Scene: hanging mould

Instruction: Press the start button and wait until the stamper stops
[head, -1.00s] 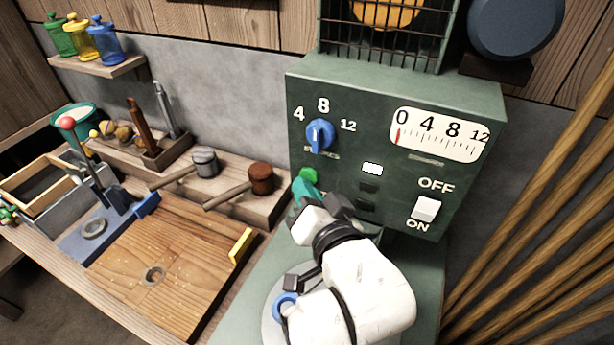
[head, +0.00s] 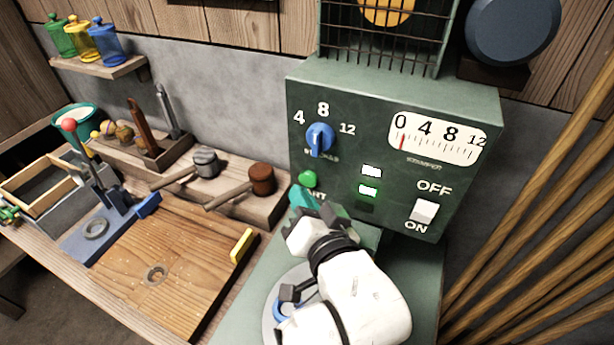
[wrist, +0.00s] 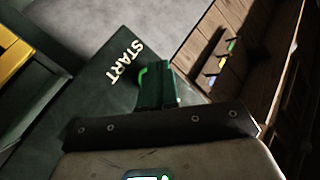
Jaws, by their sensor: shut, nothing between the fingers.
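The green start button (head: 307,179) sits on the front of the dark green control box (head: 300,110). My gripper (head: 301,198) is shut and empty, its teal fingertips just below the button and partly over the START label. In the wrist view the shut teal fingers (wrist: 160,85) point at the panel beside the START lettering (wrist: 125,62), with a bright green edge of the button showing at their left. Two lamps are lit, a white upper one (head: 371,171) and a green-white lower one (head: 368,191). The gauge (head: 437,138) labelled stamper has its red needle near 0.
A blue dial (head: 320,137) and an OFF/ON switch (head: 424,211), tipped towards ON, share the panel. A caged orange part (head: 388,10) is above. Wooden poles (head: 545,220) stand at right. A workbench (head: 190,250) with mallets lies left.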

